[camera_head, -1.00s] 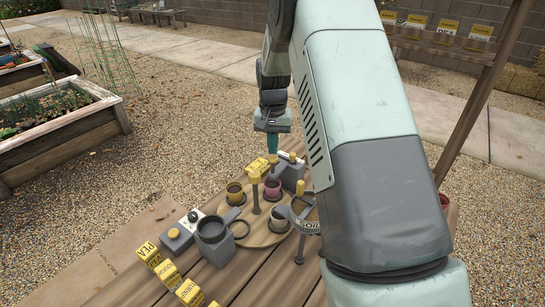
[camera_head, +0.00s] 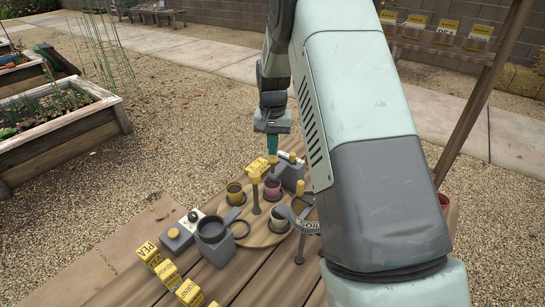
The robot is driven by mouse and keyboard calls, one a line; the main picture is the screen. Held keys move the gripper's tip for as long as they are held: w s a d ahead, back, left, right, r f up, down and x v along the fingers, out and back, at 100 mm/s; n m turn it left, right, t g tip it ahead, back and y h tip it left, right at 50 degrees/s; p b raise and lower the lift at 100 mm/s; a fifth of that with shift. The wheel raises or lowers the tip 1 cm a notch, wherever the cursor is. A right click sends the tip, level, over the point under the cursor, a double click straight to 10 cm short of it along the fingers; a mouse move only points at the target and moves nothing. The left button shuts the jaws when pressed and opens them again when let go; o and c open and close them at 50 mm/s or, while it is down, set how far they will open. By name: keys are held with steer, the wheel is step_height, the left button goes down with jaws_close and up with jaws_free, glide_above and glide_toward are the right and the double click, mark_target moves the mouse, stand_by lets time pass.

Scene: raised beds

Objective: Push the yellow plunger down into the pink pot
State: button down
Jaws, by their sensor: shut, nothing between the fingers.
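The pink pot (camera_head: 272,188) stands on a round wooden board, beside a grey post with a yellow head (camera_head: 256,168). The yellow plunger (camera_head: 273,159) shows as a small yellow top at that head, above the pink pot. My gripper (camera_head: 272,151) points down with its teal fingers shut and empty. Its tips are right over the plunger top; I cannot tell whether they touch it. The plunger's lower part and the inside of the pot are not clear at this size.
Two dark pots (camera_head: 234,193) (camera_head: 279,219) share the round board (camera_head: 257,238). A grey box (camera_head: 293,176) stands close right of my gripper.

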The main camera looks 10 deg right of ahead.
steer(key=shift+f, duration=3.1)
steer(key=shift+r, duration=0.1)
steer(key=shift+r, duration=5.45)
steer(key=shift+r, duration=0.1)
step_height(320, 180, up, 10)
steer(key=t, duration=0.1)
glide_above(273, 161)
steer(key=s, duration=0.4)
steer(key=s+r+n+t, duration=0.2)
steer(key=s+r, duration=0.6)
steer(key=s, duration=0.2)
steer(key=s+d+r+n+t, duration=0.1)
steer(key=s+r+t, duration=0.1)
steer(key=s, duration=1.8)
steer(key=shift+t, duration=0.3)
